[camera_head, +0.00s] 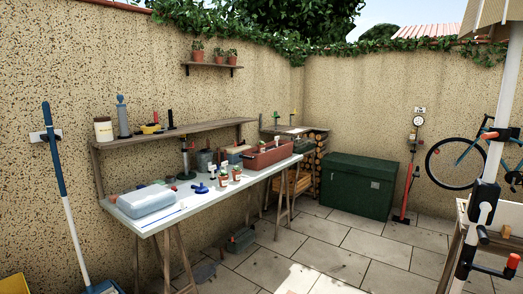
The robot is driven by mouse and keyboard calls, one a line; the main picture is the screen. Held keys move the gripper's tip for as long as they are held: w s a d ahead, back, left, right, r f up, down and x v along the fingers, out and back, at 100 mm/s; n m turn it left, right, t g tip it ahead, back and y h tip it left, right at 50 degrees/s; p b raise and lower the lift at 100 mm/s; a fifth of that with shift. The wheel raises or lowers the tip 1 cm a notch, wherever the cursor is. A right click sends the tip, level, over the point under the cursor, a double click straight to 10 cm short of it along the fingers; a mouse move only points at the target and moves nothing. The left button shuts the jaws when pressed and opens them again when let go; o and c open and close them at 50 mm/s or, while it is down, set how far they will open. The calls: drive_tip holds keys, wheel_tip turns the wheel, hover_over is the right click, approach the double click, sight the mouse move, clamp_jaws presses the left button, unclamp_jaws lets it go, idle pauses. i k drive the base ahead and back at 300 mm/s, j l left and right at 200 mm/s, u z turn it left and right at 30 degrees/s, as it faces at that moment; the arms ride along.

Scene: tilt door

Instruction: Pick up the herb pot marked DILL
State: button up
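Three terracotta pots with green plants stand on a small high wall shelf (214,67): a left pot (197,57), a middle pot (219,59) and a right pot (232,59). Several small reddish-brown containers with white tops or tags, one of them the front container (223,181), stand on the long worktable (185,205). I cannot tell whether these are herb pots. No lettering is readable, so I cannot tell which thing, if any, is marked DILL. I cannot make out my gripper in this view.
A blue-grey case (147,201) and a reddish box (268,155) are on the worktable. A dark green chest (357,184) stands at the back wall. A blue-and-white pole (62,190) leans at left. A white post (495,150) rises at right. The paved middle floor (320,250) is clear.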

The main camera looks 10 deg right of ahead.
sight(260, 146)
drive_tip(key=i+j+u, duration=0.15)
drive_tip(key=i, duration=2.6)
drive_tip(key=i+l+z, duration=0.1)
drive_tip(key=i+z, duration=0.25)
drive_tip(key=i, duration=0.25)
drive_tip(key=i+z, duration=0.35)
drive_tip(key=i, duration=0.25)
drive_tip(key=i+j+z, duration=0.3)
drive_tip(key=i, duration=0.3)
drive_tip(key=i+z, duration=0.25)
drive_tip(key=i, duration=0.2)
drive_tip(key=i+z, duration=0.25)
drive_tip(key=i, duration=0.25)
drive_tip(key=i+l+u, duration=0.1)
drive_tip(key=i+u, duration=0.15)
drive_tip(key=i+l+u, duration=0.15)
drive_tip(key=u, duration=0.15)
drive_tip(key=l+u, duration=0.15)
drive_tip(key=u, duration=0.25)
drive_tip(key=l+u, duration=0.15)
drive_tip(key=u, duration=0.2)
drive_tip(key=i+l+u, duration=0.1)
drive_tip(key=u, duration=0.3)
drive_tip(key=l+u, duration=0.2)
drive_tip(key=u, duration=0.15)
